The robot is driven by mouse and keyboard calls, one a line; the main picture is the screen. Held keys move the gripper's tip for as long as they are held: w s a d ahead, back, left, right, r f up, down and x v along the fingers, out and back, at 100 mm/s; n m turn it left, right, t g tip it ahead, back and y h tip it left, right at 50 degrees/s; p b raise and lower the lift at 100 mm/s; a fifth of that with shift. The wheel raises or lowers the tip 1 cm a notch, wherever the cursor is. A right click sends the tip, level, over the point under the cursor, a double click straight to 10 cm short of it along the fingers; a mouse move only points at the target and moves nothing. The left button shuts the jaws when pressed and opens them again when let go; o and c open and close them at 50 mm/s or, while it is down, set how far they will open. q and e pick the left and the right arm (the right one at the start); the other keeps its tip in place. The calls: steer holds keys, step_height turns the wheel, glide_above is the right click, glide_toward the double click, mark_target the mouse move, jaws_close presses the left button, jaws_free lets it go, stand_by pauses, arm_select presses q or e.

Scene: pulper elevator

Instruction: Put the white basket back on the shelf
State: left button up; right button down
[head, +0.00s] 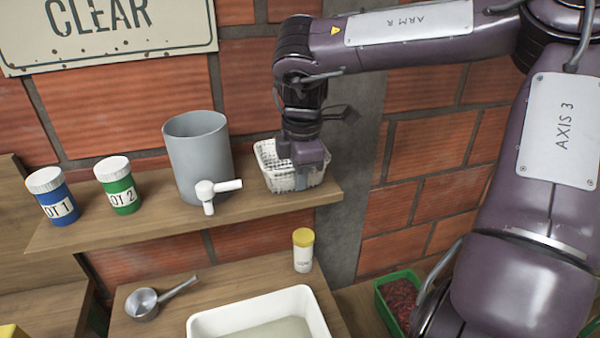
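The white basket (268,158) is at the right end of the wooden shelf (250,212), right of a grey container. It looks upright, with its base at the shelf surface; I cannot tell whether it bears fully on it. My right gripper (309,172) comes down from above at the basket's front right side. Its fingers overlap the basket's rim and wall, and part of the basket is hidden behind them. Whether the fingers are closed on the wall does not show clearly. My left gripper is not in view.
The grey container (197,150) with a white tap stands left of the basket. A blue jar (52,195) and a green jar (118,185) stand further left. Below are a metal scoop (143,303), a yellow-capped bottle (303,252), a white tub (205,326) and a green crate (382,306).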

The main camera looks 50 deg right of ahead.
steer(key=shift+f, duration=0.1)
steer(key=c, duration=1.7)
jaws_free()
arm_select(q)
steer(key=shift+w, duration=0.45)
arm_select(e)
steer(key=shift+r, duration=0.6)
arm_select(q)
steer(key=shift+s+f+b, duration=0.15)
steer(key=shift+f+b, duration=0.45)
steer(key=shift+b, duration=0.05)
arm_select(e)
steer(key=r, duration=0.7)
steer(key=s+r, duration=0.1)
steer(key=r, duration=0.3)
steer(key=shift+s+a, duration=0.1)
steer(key=shift+a, duration=0.3)
